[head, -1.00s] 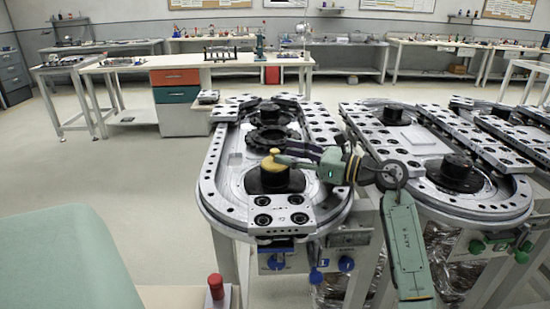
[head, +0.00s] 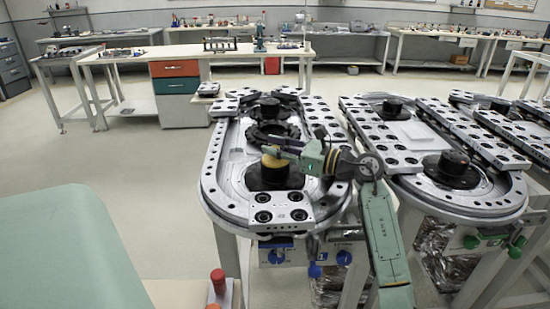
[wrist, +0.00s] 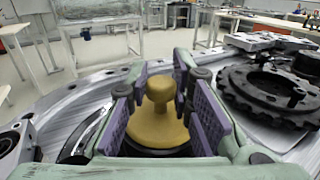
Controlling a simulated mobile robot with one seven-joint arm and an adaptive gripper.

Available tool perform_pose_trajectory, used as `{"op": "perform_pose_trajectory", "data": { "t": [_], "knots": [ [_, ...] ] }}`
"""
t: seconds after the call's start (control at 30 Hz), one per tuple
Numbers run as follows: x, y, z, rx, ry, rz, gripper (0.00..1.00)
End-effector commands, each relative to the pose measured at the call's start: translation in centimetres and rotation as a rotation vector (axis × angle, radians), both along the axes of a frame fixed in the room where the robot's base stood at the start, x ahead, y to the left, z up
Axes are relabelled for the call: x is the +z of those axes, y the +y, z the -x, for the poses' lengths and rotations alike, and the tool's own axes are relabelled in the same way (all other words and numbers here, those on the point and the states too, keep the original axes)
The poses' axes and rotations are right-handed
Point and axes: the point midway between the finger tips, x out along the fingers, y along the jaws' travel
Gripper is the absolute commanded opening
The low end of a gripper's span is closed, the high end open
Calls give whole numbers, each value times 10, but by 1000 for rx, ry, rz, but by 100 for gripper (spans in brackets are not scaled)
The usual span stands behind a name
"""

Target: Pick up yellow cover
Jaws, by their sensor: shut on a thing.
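The yellow cover (wrist: 158,115) is a rounded dome with a knob on top. In the wrist view it stands upright between the purple finger pads of my gripper (wrist: 160,92), which is shut on it. In the head view the cover (head: 273,159) shows above the black round hub (head: 272,177) at the near end of the left ring track (head: 211,187). My gripper (head: 282,150) reaches it from the right. The cover's lower edge is partly hidden, and I cannot tell whether it still touches the hub.
A black toothed ring (wrist: 270,90) lies close to the right of my gripper in the wrist view. A second ring track (head: 460,200) stands to the right in the head view. Grey plates with round holes (head: 284,209) line the track. Open floor (head: 150,180) lies to the left.

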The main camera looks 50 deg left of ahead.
Motion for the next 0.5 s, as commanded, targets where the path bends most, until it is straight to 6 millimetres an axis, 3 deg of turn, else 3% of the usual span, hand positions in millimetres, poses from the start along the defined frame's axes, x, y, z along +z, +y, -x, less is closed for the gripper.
{"op": "perform_pose_trajectory", "data": {
  "t": [0.2,0.5],
  "knots": [
    [0,0,0,0,0,0,0],
    [0,0,0,0,0,0,0]
  ]
}}
